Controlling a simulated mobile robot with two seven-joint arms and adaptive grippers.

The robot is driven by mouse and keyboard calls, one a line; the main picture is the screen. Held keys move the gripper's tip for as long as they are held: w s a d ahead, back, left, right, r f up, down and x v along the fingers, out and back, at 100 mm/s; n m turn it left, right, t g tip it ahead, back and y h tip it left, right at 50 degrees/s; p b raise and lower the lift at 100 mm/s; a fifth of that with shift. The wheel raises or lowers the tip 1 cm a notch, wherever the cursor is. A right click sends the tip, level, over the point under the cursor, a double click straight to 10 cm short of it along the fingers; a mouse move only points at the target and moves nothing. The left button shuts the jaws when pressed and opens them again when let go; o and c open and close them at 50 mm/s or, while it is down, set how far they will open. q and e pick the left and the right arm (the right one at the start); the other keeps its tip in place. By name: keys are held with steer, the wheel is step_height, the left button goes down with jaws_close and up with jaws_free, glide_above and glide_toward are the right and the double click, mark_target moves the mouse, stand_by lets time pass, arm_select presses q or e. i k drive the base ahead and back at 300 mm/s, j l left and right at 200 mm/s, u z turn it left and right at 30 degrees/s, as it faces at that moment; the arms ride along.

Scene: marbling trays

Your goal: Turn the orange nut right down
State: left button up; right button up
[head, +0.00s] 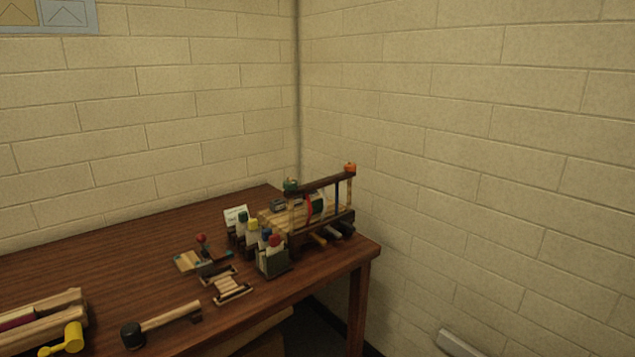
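The orange nut (350,168) sits at the top of the right post of a wooden frame (318,184) on the table's far right end. A dark bar runs across the top of the frame. A green nut (290,185) sits at the bar's left end. The nut is small in view, so I cannot tell whether it touches the bar. Neither of my grippers shows in the head view.
The brown table (130,265) stands against the brick walls. Bottles with coloured caps (253,236), a red-knobbed device (200,250), a mallet (160,322) and a wooden piece with a yellow handle (68,338) lie on it. Its back left is bare.

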mark_target(348, 169)
steer(key=i+l+u, duration=0.1)
steer(key=l, duration=0.2)
steer(key=i+l, duration=0.2)
steer(key=i+l+u, duration=0.15)
steer(key=l, duration=0.25)
steer(key=i+l+u, duration=0.1)
steer(key=l, duration=0.25)
